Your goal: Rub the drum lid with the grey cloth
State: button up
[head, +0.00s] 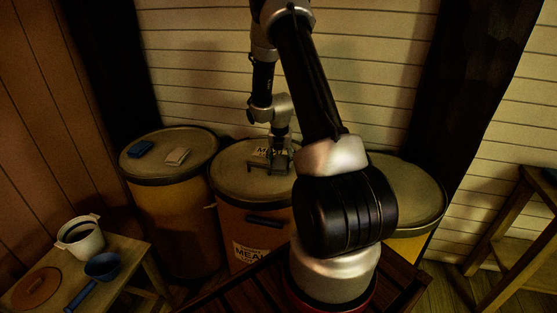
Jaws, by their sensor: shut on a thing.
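The middle drum's lid (233,179) is a round, dull olive-grey top with a "MEAL" label on it, partly covered by my gripper. My gripper (270,167) points down over the back right part of this lid, at or just above its surface. It is shut on a small, flat grey thing, which looks like the grey cloth (258,167); the dim light hides its edges. I cannot tell for sure whether the cloth touches the lid.
A right drum (425,207) stands partly behind my arm.

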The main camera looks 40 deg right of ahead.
aim_at(247, 155)
jog(key=shift+w+a, duration=0.55)
jog(key=shift+w, duration=0.2)
jog(key=shift+w+a, duration=0.55)
jog(key=shift+w, duration=0.15)
jog(key=shift+w+a+f, duration=0.1)
jog(key=shift+w+a, duration=0.95)
jog(key=shift+w, duration=0.3)
jog(key=shift+w+a, duration=0.6)
jog(key=shift+w, duration=0.2)
jog(key=shift+w+a, duration=0.6)
jog(key=shift+w, duration=0.15)
jog(key=shift+w+a, duration=0.95)
jog(key=shift+w, duration=0.2)
jog(key=shift+r, duration=3)
